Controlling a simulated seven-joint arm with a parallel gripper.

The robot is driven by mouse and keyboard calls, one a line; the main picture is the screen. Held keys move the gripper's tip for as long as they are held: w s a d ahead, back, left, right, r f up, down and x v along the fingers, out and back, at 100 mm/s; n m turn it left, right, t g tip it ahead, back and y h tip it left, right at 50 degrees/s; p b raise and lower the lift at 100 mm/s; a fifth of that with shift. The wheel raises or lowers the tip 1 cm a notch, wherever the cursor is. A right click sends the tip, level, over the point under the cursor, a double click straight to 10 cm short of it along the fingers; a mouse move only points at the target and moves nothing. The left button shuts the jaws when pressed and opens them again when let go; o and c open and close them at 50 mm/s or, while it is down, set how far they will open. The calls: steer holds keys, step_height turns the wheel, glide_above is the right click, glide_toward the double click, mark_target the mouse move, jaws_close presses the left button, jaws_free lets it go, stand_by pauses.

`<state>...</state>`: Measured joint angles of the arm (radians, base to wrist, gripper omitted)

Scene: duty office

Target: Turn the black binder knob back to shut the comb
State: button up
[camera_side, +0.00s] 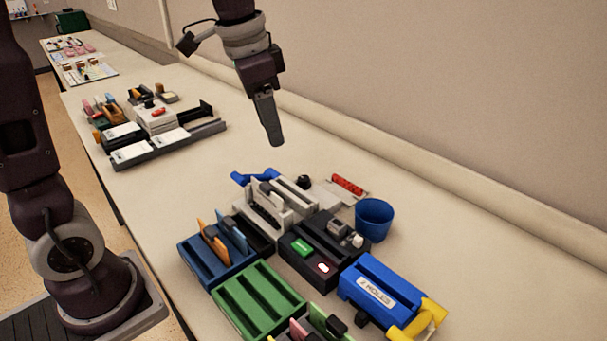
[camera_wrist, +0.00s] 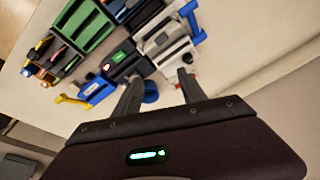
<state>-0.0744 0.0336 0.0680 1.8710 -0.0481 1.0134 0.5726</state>
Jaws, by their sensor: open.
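The pale grey comb binder (camera_side: 272,212) stands among the desk tools in the side view, with a blue lever (camera_side: 256,177) at its back left. Its black knob (camera_side: 303,182) is a small dark shape at its far right end. In the wrist view the binder (camera_wrist: 166,42) lies beyond the fingers, with the lever (camera_wrist: 194,22) at upper right. I cannot tell how far the knob is turned. My gripper (camera_side: 272,138) hangs above and behind the binder, clear of it. In the wrist view its fingers (camera_wrist: 159,88) are spread with nothing held between them.
A red comb strip (camera_side: 348,185) and a blue cup (camera_side: 374,219) lie right of the binder. A black device (camera_side: 312,262), a blue hole punch (camera_side: 380,280) and green (camera_side: 257,300) and blue (camera_side: 208,263) racks crowd the front. Bare table lies left and behind.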

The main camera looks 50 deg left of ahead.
mark_target(304, 178)
steer(key=w+a+f+m+g, duration=0.1)
steer(key=w+a+f, duration=0.1)
steer(key=w+f, duration=0.2)
steer(key=w+a+f+m, duration=0.2)
steer(key=w+f, duration=0.3)
steer(key=w+a+f+m+g, duration=0.1)
steer(key=w+a+f, duration=0.1)
steer(key=w+f, duration=0.2)
steer(key=shift+w+f+g, duration=0.15)
steer(key=shift+f+g, duration=0.15)
step_height(304, 178, down, 7)
steer(key=shift+r, duration=0.1)
jaws_close()
